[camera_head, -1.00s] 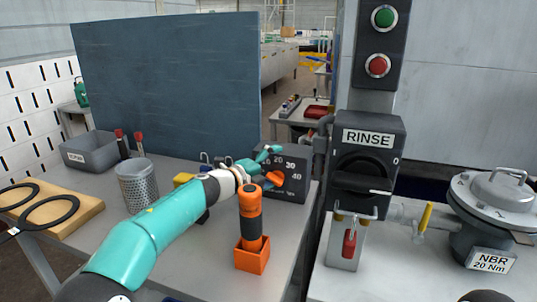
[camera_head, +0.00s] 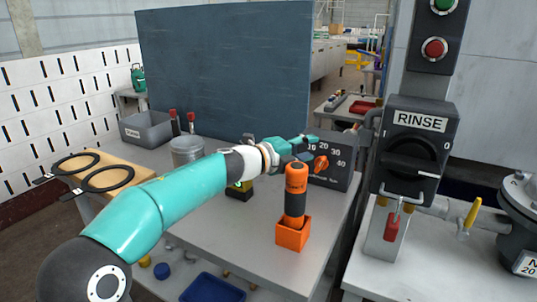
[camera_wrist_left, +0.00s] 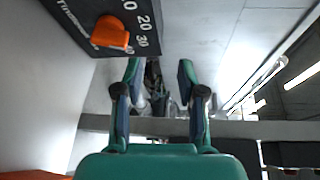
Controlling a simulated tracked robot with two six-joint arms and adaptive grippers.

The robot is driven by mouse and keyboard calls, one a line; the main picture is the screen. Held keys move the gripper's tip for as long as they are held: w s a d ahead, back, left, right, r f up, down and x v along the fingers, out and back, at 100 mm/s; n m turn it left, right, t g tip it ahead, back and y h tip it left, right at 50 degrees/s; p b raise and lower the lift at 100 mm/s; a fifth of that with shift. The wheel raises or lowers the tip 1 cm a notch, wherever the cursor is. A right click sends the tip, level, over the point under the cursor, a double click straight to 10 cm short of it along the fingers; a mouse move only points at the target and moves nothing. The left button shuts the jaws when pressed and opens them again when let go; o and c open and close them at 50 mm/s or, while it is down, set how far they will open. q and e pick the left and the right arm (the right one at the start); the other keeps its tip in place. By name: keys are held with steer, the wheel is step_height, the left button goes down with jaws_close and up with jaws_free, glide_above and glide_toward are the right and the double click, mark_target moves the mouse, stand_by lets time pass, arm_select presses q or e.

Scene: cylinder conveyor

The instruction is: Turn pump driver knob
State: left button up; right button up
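The pump driver knob is an orange knob (camera_head: 321,164) on a dark panel (camera_head: 341,178) with white numbers, at the far right end of the grey table. In the left wrist view the knob (camera_wrist_left: 110,33) is at upper left, beside the fingers and not between them. My left gripper (camera_head: 309,147) reaches in from the left, close to the panel and just left of the knob. In its wrist view the gripper (camera_wrist_left: 159,72) has its two fingers spread with an empty gap. My right gripper is not in view.
An orange-and-black tool stands upright in an orange holder (camera_head: 292,234) just in front of my gripper. A blue-grey partition (camera_head: 225,70) rises behind. The RINSE switch box (camera_head: 415,150) is to the right. Black rings lie on a wooden board (camera_head: 130,178) at left.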

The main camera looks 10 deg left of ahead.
arm_select(q)
steer(key=s+d+r+v, duration=0.1)
steer(key=r+v, duration=0.1)
steer(key=v, duration=1.1)
steer(key=shift+s+r, duration=0.2)
steer(key=shift+r, duration=0.05)
stand_by(0.6)
steer(key=shift+d, duration=0.15)
stand_by(0.4)
